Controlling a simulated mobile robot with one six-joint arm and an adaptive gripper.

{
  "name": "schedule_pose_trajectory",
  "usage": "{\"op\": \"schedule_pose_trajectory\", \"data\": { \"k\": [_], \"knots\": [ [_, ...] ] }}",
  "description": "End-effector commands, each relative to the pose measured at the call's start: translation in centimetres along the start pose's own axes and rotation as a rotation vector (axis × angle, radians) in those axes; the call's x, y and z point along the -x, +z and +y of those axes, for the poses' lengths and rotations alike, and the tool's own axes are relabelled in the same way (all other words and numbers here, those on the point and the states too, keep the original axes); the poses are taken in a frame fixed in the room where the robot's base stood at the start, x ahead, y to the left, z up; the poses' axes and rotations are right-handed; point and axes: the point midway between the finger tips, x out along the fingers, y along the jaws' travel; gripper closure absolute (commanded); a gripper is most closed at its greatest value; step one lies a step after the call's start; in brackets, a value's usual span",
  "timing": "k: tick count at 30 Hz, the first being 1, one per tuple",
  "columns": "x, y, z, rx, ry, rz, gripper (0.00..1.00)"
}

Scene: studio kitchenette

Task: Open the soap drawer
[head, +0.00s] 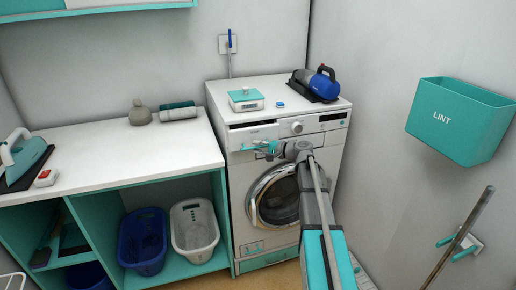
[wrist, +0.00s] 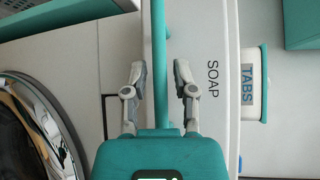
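The soap drawer (head: 254,133) is at the upper left of the washing machine's front (head: 244,180). Its white front, marked SOAP, shows in the wrist view (wrist: 219,110). A teal bar handle (wrist: 159,35) runs along the drawer front; it also shows in the head view (head: 249,148). My gripper (wrist: 160,70) is open, with one finger on each side of the bar and gaps between. In the head view my gripper (head: 270,149) is at the drawer.
The round door (head: 255,208) is below the drawer. A counter (head: 110,153) is at left, and a LINT bin (head: 458,118) hangs at right.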

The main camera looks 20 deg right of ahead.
Motion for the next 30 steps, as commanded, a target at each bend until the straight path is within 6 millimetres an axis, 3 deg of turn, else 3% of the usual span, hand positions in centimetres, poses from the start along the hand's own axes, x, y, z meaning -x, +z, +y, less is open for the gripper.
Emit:
{"op": "schedule_pose_trajectory", "data": {
  "k": [1, 4, 17, 30],
  "knots": [
    [0.0, 0.0, 0.0, 0.0, 0.0, 0.0, 0.82],
    [0.0, 0.0, 0.0, 0.0, 0.0, 0.0, 1.0],
    [0.6, 0.7, 0.2, 0.0, 0.0, 0.001, 1.0],
    [7.1, 7.3, 2.1, 0.0, 0.001, 0.002, 1.0]
  ]
}}
